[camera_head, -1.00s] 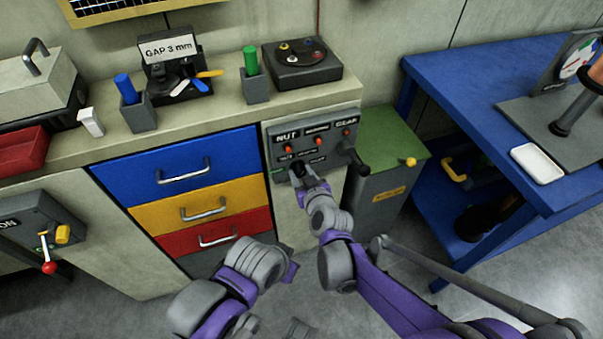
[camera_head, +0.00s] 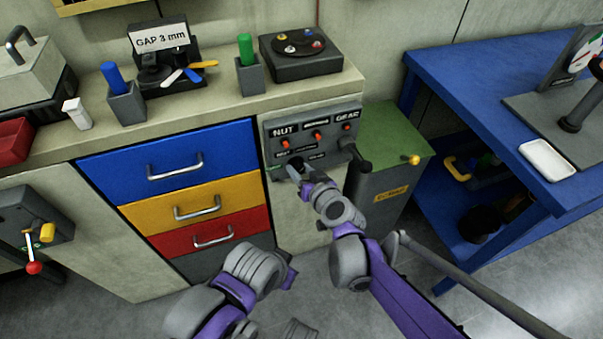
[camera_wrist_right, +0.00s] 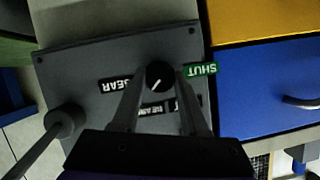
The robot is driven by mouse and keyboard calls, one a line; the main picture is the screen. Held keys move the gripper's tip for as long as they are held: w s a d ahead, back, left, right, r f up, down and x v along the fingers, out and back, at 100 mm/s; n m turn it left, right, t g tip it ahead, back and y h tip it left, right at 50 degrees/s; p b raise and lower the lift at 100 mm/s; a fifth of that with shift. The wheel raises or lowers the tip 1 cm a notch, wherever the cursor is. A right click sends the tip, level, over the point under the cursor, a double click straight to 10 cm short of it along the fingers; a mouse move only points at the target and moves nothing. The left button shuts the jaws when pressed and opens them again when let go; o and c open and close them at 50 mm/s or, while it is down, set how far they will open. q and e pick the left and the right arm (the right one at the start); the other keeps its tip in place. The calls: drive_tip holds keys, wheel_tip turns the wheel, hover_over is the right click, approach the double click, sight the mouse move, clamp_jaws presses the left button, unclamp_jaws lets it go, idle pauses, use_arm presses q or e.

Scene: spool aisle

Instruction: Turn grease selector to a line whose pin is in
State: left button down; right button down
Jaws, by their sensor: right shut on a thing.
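The grease selector panel (camera_head: 352,143) is a grey box on the front of the bench, with NUT and GEAR labels, a middle label too small to read and three red pins. How far each pin is in cannot be told. The selector knob (camera_wrist_right: 159,75) is black, with a slanted white mark, between a green SHUT label and a GEAR label in the right wrist view. My right gripper (camera_head: 299,172) is shut on the knob; its fingers (camera_wrist_right: 161,72) lie either side of it. My left arm shows at the bottom; its fingers are not visible.
A dark lever (camera_head: 358,172) sticks out at the panel's right end, beside a green-topped box (camera_head: 395,135). Blue, yellow and red drawers (camera_head: 180,165) are left of the panel. A blue table (camera_head: 480,110) stands at the right. Bare floor lies below.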

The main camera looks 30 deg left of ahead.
drive_tip(key=m+g+y+b, duration=0.1)
drive_tip(key=m, duration=0.1)
drive_tip(key=shift+w+d+f+m, duration=0.1)
drive_tip(key=shift+m, duration=0.2)
use_arm(q)
drive_tip(key=x, duration=0.1)
drive_tip(key=b+x, duration=0.1)
drive_tip(key=shift+s+f, duration=0.15)
drive_tip(key=shift+f, duration=0.25)
use_arm(e)
drive_tip(key=m+y, duration=0.2)
drive_tip(key=m, duration=0.1)
drive_tip(key=shift+g, duration=0.4)
drive_tip(key=shift+c, duration=2.1)
unclamp_jaws()
use_arm(q)
drive_tip(key=shift+w+p+v, duration=0.2)
drive_tip(key=shift+p+v, duration=0.8)
drive_tip(key=shift+v, duration=0.05)
use_arm(e)
drive_tip(key=v, duration=1.1)
drive_tip(key=shift+f, duration=0.15)
use_arm(q)
drive_tip(key=shift+r, duration=0.1)
use_arm(e)
drive_tip(key=shift+w, duration=0.1)
